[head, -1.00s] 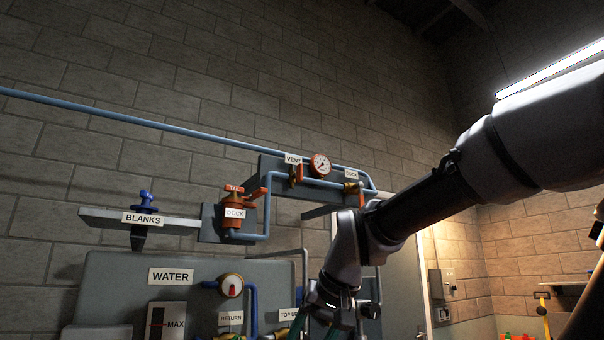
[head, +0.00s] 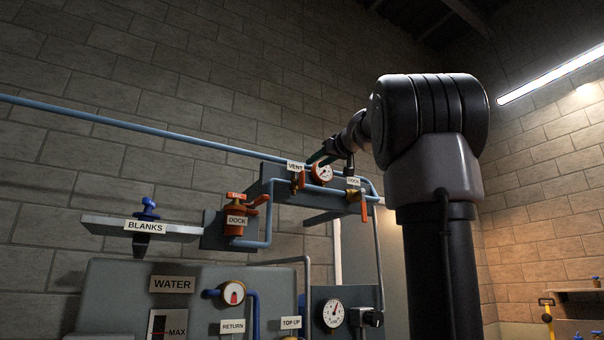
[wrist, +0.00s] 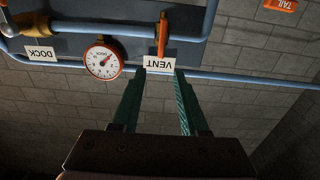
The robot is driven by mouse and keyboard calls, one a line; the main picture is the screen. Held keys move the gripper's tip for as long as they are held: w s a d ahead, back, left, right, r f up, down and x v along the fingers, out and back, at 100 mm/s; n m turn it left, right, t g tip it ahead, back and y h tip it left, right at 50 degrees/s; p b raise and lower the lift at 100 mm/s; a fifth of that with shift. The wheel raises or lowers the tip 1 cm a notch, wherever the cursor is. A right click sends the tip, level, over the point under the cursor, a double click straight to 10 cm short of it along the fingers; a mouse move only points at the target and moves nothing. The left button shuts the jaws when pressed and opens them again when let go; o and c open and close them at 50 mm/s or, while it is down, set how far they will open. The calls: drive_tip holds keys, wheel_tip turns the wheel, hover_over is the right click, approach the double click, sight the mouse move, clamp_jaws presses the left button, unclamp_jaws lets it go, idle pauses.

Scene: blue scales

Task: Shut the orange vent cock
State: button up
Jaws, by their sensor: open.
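The vent cock's orange handle (head: 301,180) is on the blue pipe, just under the white VENT label (head: 295,166), in the head view. The wrist view is upside down. There the orange handle (wrist: 163,36) stands across the blue pipe, just beyond the VENT label (wrist: 159,63). My gripper (wrist: 160,72) is open and empty. Its two green fingers point at the label and handle, with the label between their tips in the picture. The fingers look short of the handle; the exact gap is unclear.
A round gauge (wrist: 103,60) sits close beside the vent cock. A second cock with an orange handle (head: 364,209) is by the right DOCK label (head: 354,181). An orange TAIL fitting (head: 236,219) is lower left. A thin blue pipe (wrist: 240,77) crosses near my fingertips.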

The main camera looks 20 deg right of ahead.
sight(304, 171)
drive_tip(key=w, duration=0.3)
drive_tip(key=w+a, duration=0.1)
drive_tip(key=w, duration=0.6)
drive_tip(key=shift+a+f, duration=0.1)
drive_tip(key=shift+a, duration=0.1)
clamp_jaws()
